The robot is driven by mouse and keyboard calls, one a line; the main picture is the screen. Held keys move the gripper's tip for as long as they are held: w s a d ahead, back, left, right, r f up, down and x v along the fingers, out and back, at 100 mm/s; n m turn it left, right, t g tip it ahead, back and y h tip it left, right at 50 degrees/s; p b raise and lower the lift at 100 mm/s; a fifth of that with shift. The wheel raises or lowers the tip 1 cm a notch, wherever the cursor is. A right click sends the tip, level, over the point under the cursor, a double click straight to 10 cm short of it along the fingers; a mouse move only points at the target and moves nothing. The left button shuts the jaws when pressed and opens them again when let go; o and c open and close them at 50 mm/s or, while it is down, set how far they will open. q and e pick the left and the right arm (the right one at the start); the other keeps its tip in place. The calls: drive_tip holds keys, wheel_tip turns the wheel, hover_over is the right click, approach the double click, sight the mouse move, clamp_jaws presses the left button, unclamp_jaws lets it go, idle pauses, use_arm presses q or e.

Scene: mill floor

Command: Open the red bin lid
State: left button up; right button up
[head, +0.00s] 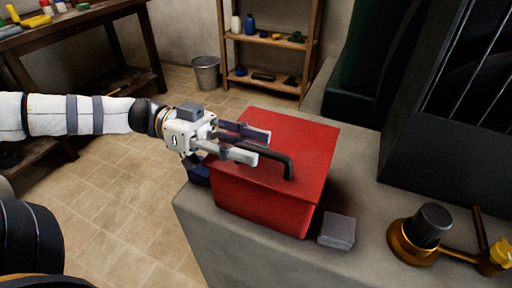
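The red bin (262,205) stands on a grey stone ledge, and its red lid (310,145) is down flat on it. A black bar handle (276,157) rises from the lid. My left gripper (264,147) reaches in from the left over the lid, with its two fingers apart. The left part of the handle shows between the fingers, and its right end sticks out beyond them. I cannot tell whether a finger touches the handle or the lid. My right gripper is not in view.
A grey block (338,231) sits on the ledge (385,195) beside the bin. A brass fitting with a dark knob (431,224) is farther right. Dark machinery (450,120) rises behind. A wooden shelf (272,42), a bucket (206,73) and a workbench (80,35) stand at the back.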

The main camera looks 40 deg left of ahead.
use_arm(q)
drive_tip(key=shift+x, duration=0.75)
drive_tip(key=shift+c, duration=0.6)
clamp_jaws()
drive_tip(key=shift+r, duration=0.1)
